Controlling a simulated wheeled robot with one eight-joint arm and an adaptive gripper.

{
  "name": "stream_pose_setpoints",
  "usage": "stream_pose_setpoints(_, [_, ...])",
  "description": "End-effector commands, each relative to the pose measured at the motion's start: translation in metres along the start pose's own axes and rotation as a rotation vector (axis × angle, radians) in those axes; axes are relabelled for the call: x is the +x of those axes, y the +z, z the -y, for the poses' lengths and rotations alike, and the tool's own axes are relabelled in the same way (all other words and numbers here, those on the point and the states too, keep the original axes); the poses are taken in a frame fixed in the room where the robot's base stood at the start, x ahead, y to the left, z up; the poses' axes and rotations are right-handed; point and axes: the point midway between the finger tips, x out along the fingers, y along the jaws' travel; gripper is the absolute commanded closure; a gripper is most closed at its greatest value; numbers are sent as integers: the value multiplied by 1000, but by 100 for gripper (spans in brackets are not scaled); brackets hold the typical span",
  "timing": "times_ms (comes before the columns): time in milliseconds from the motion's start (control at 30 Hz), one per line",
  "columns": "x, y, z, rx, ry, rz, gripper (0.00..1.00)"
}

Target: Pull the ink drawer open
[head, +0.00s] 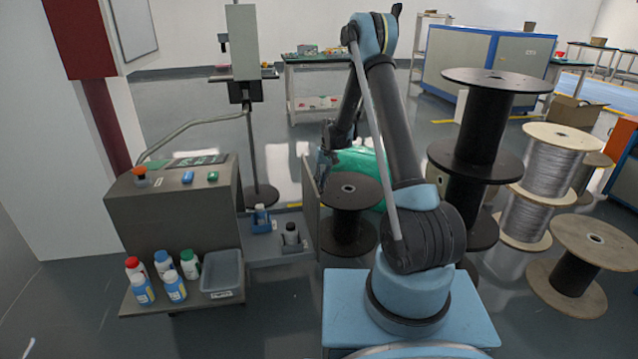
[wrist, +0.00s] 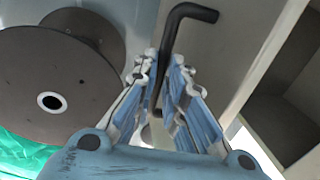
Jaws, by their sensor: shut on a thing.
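The ink drawer (head: 282,250) is a grey tray standing out from the right side of the grey machine (head: 172,213). Its upright front panel (head: 311,200) is at the right end, well apart from the machine. A blue bottle and a dark bottle stand in holders inside it. In the wrist view, a black bent handle (wrist: 192,11) runs beside the grey panel (wrist: 205,65). My gripper (wrist: 163,72) is shut on this handle, with a finger on either side. In the head view, my gripper (head: 324,166) is at the panel's upper right; the handle cannot be made out there.
A dark spool (head: 348,190) stands just right of the drawer panel, close to my gripper; it also shows in the wrist view (wrist: 45,75). More spools stand at the right. Several bottles and a grey bin (head: 221,272) are on the machine's front shelf.

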Motion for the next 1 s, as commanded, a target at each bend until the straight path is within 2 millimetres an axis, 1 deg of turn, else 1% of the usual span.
stream_pose_setpoints(133, [0,2,1,0,0,4,100])
stream_pose_setpoints(167, [0,2,1,-1,0,4,82])
stream_pose_setpoints(200, [0,2,2,-1,0,4,73])
stream_pose_setpoints(233, [0,2,2,-1,0,4,69])
stream_pose_setpoints(533, [1,2,3,-3,0,4,69])
stream_pose_setpoints(667, [-4,2,4,-3,0,4,69])
stream_pose_setpoints(767, [-15,2,5,-4,0,4,69])
stream_pose_setpoints(867, [-31,3,4,-3,0,4,69])
stream_pose_setpoints(1000, [-58,3,4,-3,0,4,69])
